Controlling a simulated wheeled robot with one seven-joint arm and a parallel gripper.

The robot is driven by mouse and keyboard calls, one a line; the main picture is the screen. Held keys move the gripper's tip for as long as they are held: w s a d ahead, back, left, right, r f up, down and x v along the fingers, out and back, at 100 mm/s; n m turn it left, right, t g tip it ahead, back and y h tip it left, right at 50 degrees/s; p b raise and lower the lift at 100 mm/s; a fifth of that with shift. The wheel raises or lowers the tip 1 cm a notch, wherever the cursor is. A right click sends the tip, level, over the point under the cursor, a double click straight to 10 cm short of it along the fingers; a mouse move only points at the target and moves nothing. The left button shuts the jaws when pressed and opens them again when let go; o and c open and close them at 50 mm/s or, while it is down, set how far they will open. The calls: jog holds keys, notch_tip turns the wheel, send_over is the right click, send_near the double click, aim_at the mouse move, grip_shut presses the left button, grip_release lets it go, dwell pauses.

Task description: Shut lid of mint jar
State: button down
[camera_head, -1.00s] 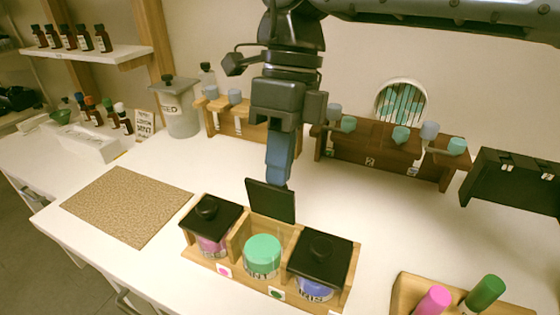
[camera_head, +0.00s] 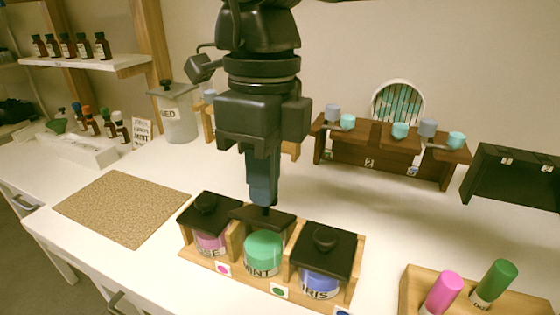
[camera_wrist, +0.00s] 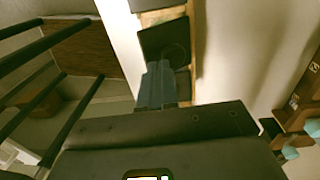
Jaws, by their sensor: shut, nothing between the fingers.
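The mint jar (camera_head: 264,254) has a teal-green top and stands in the middle slot of the wooden holder (camera_head: 235,277). Its black lid (camera_head: 266,216) is tilted low over the back of the jar, with the green top still showing in front. My gripper (camera_head: 263,203) is shut and empty, pointing down with its tips at the lid's upper side; contact is hard to tell. In the wrist view the shut fingers (camera_wrist: 157,88) partly hide a black lid (camera_wrist: 165,42).
Shut black lids cover the rose jar (camera_head: 209,243) on the left and the iris jar (camera_head: 320,284) on the right. A cork mat (camera_head: 125,207) lies on the left.

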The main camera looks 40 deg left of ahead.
jog(key=s+d+f+b, duration=0.1)
jog(key=s+f+b, duration=0.4)
jog(key=b, duration=0.1)
jog(key=shift+f, duration=0.4)
jog(key=shift+d, duration=0.1)
dwell(0.6)
jog(key=s+d+r+p, duration=0.1)
jog(key=s+d+r, duration=0.1)
jog(key=s+r, duration=0.6)
jog(key=shift+s+r+p, duration=0.2)
jog(key=shift+s+p, duration=0.1)
jog(key=shift+p, duration=0.05)
jog(key=shift+w+d, duration=0.1)
